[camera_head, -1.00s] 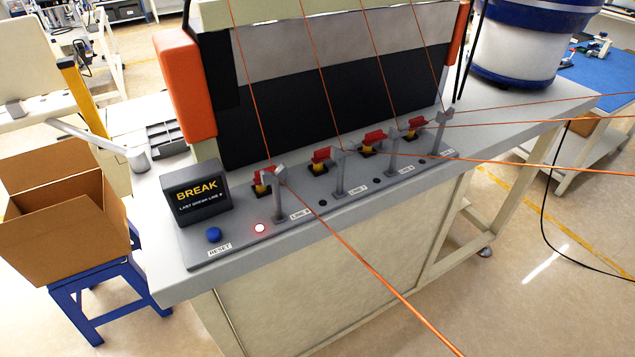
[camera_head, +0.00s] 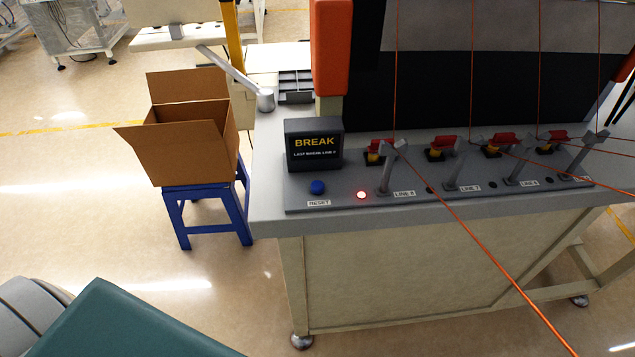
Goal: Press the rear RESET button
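The blue RESET button (camera_head: 317,187) sits at the left end of the grey panel (camera_head: 300,201) on the bench, with a RESET label below it. Behind it stands a black display box (camera_head: 314,148) reading BREAK and "LAST BREAK LINE" with a number too small to be sure of. A small lamp (camera_head: 361,195) right of the button glows red-white. Neither gripper is in view, and nothing touches the button.
Upright grey guides (camera_head: 388,170) with orange wires stand right of the button, by red-and-yellow clamps (camera_head: 441,147). An open cardboard box (camera_head: 195,155) rests on a blue stool (camera_head: 208,214) left of the bench. Floor in front is clear.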

